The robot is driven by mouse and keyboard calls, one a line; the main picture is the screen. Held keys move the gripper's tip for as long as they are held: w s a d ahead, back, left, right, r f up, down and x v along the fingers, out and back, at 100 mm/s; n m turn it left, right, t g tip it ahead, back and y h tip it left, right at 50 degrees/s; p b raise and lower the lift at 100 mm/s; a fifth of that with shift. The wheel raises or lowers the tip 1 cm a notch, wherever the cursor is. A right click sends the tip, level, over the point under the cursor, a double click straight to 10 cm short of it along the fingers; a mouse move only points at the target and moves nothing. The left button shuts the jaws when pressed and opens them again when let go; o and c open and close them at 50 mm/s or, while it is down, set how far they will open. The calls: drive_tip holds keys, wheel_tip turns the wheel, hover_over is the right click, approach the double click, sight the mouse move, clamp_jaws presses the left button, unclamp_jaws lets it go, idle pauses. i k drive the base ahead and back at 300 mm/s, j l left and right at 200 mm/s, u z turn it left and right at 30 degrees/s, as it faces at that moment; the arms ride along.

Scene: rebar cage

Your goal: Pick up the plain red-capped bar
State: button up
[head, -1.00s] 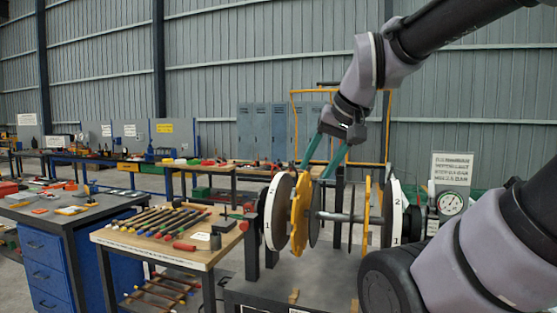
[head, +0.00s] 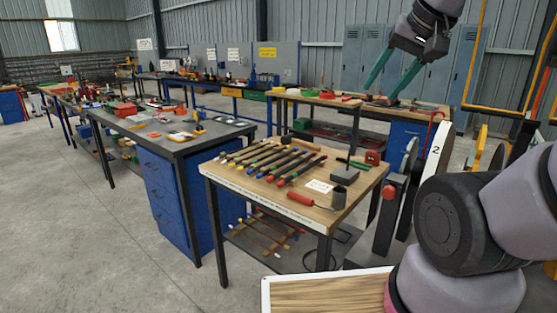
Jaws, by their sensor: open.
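Several dark bars with coloured caps lie side by side on the wooden table in the middle. A red-capped bar (head: 304,168) is at the right end of the row, with its red end toward the near edge. Blue and yellow caps show on its neighbours. At this size I cannot tell whether the red-capped bar is plain. My gripper (head: 382,96) is at the upper right with two teal fingers spread apart and nothing between them. In the picture it is above and to the right of the bars, apart from them.
On the wooden table (head: 355,180), a red-handled tool (head: 302,199), a dark cup (head: 339,197) and a dark block (head: 344,177) lie right of the bars. A blue-drawer workbench (head: 165,190) stands left. The rebar wheel (head: 432,165) stands at the right.

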sight(270, 179)
drive_tip(key=i, duration=0.15)
drive_tip(key=z, duration=1.2)
drive_tip(key=u, duration=1.25)
drive_tip(key=i+j+z, duration=0.15)
drive_tip(key=j, duration=0.35)
drive_tip(key=i+j+z, duration=0.2)
drive_tip(key=j, duration=0.3)
drive_tip(key=i+j+z, duration=0.15)
drive_tip(key=j, duration=0.4)
drive_tip(key=i+j+z, duration=0.15)
drive_tip(key=j, duration=0.4)
drive_tip(key=i+j+z, duration=0.15)
drive_tip(key=j, duration=0.45)
drive_tip(key=i+j+z, duration=0.2)
drive_tip(key=j, duration=0.4)
drive_tip(key=k+l, duration=0.05)
drive_tip(key=k, duration=0.05)
